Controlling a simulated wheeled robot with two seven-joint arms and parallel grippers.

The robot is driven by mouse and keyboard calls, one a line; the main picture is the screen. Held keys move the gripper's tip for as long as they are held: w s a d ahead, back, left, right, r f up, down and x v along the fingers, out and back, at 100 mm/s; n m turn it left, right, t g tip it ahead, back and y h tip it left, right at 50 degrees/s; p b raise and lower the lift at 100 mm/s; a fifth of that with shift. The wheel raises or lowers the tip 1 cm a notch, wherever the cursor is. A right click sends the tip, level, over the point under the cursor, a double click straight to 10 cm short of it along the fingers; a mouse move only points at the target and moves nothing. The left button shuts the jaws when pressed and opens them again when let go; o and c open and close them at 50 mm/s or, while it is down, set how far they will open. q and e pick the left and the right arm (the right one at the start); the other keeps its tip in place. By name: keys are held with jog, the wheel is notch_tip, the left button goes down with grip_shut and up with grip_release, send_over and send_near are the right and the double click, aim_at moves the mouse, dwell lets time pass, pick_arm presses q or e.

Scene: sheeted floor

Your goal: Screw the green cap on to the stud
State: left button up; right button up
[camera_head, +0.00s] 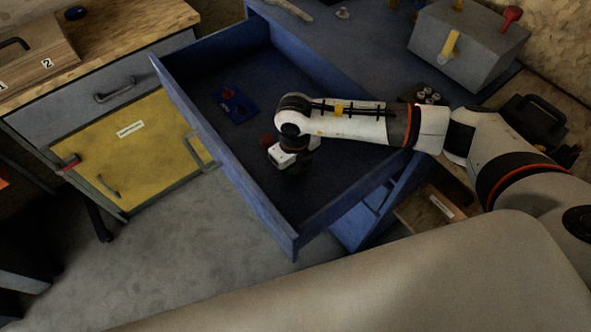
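My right arm reaches into the open blue drawer (225,165) from the right. My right gripper (291,166) points down low over the drawer floor. Its fingertips are dark and small, so I cannot tell whether they are open or shut. A dim dark-green patch shows at the fingertips; it may be the green cap, but its shape is unclear. A red round thing (267,141) is just beyond the gripper, partly hidden. A small blue plate (238,112) with a red knob lies farther back in the drawer. I cannot make out the stud. My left gripper is out of view.
The drawer's walls rise around my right gripper. A yellow cabinet door (150,150) stands ajar at the left. A grey box (468,50) with a red knob stands on the blue top at the upper right. The drawer floor near the blue plate is mostly clear.

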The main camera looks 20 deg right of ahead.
aim_at(295, 169)
jog(key=c, duration=0.6)
jog(key=shift+r, duration=0.2)
jog(key=shift+r+p, duration=2.7)
jog(key=shift+r, duration=1.35)
